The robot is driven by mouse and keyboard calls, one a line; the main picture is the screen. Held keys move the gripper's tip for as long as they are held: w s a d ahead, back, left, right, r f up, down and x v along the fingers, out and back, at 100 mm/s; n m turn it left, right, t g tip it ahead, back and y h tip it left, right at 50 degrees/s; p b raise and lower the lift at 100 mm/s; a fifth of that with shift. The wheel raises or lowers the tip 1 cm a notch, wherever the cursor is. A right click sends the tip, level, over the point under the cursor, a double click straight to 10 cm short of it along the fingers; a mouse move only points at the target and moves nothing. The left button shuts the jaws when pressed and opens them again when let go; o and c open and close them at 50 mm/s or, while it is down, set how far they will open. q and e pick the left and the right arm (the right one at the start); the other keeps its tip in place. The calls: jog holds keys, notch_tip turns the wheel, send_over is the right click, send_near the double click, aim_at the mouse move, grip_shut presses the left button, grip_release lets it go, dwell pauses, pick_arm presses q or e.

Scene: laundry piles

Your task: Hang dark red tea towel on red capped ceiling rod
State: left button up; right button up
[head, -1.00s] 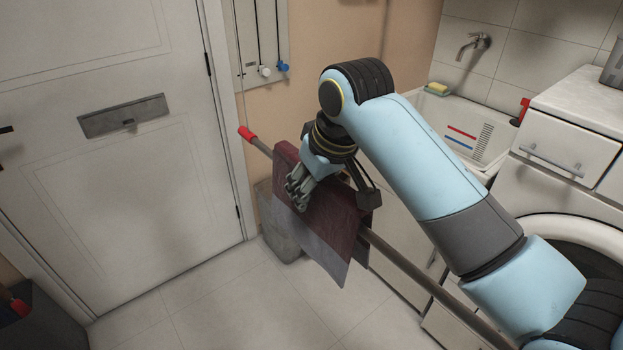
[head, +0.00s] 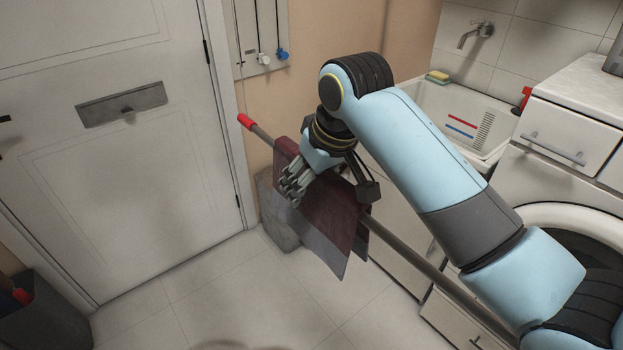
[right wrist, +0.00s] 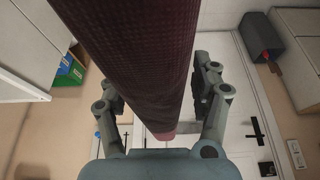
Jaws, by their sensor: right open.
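The dark red tea towel (head: 340,220) hangs draped over the red capped ceiling rod (head: 402,250), near its capped end. A lighter greyish flap of it hangs lower. The red cap (head: 245,121) is clear of the towel, to its left. My right gripper (head: 292,186) is open at the towel near the rod; in the head view its fingers overlap the cloth. In the right wrist view the gripper's fingers (right wrist: 160,88) stand apart on either side of the towel (right wrist: 135,50). The cloth hides the rod between them. My left gripper is not in view.
A white door (head: 130,190) stands at the left and a dark bin (head: 50,318) at the lower left. A sink (head: 440,112), drawers (head: 555,135) and a washing machine (head: 590,222) line the right. Tiled floor (head: 240,300) is clear below the towel.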

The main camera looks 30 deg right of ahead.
jog(key=shift+r, duration=0.1)
jog(key=v, duration=1.1)
jog(key=shift+s+r, duration=0.25)
jog(key=shift+r, duration=0.1)
